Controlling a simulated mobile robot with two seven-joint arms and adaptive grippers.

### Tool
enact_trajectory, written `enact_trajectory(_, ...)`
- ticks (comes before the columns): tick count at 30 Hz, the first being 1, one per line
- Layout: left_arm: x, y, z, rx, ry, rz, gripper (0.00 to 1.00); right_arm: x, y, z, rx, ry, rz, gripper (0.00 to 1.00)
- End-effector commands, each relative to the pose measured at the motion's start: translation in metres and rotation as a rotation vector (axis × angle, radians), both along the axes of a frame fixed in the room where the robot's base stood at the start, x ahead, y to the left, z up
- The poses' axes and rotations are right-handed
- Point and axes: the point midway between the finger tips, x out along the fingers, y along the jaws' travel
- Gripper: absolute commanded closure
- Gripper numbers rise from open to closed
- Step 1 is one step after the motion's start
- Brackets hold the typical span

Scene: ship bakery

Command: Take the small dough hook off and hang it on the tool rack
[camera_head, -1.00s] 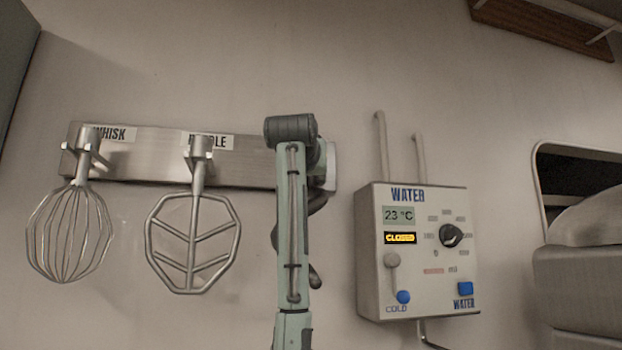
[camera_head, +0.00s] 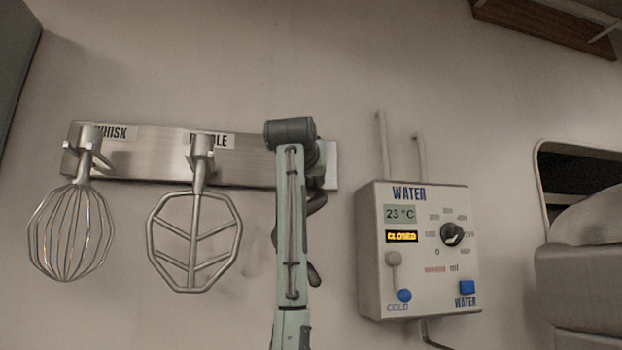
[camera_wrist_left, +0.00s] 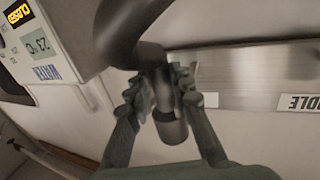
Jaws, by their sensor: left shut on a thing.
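The dark grey dough hook (camera_wrist_left: 130,35) is held in my left gripper (camera_wrist_left: 158,88), whose two fingers are closed around its shank. The left wrist view is upside down, so the shank's cylindrical end points up in the room and the curved part hangs down. In the head view the hook (camera_head: 316,203) shows only in part behind my left arm, and the gripper is hidden there. The steel tool rack (camera_head: 258,172) is on the wall; it also shows in the left wrist view (camera_wrist_left: 250,72). Whether the hook touches the rack is hidden. My right gripper is out of view.
A whisk (camera_head: 70,232) and a paddle (camera_head: 195,242) hang from the rack on the left, under their labels. A water panel (camera_head: 420,250) with knob, lever and pipes is on the wall to the right. Bare wall lies between rack and panel.

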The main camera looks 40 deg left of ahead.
Motion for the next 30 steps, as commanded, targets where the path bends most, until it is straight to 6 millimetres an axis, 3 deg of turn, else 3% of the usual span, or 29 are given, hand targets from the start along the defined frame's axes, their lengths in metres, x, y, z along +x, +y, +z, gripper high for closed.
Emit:
enact_trajectory(14, 0.007, 0.01, 0.003, 0.003, -0.006, 0.001, 1.0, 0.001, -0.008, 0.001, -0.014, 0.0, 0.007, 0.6)
enact_trajectory(30, 0.01, 0.013, 0.003, 0.003, -0.007, 0.0, 1.0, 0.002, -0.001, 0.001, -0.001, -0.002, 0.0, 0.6)
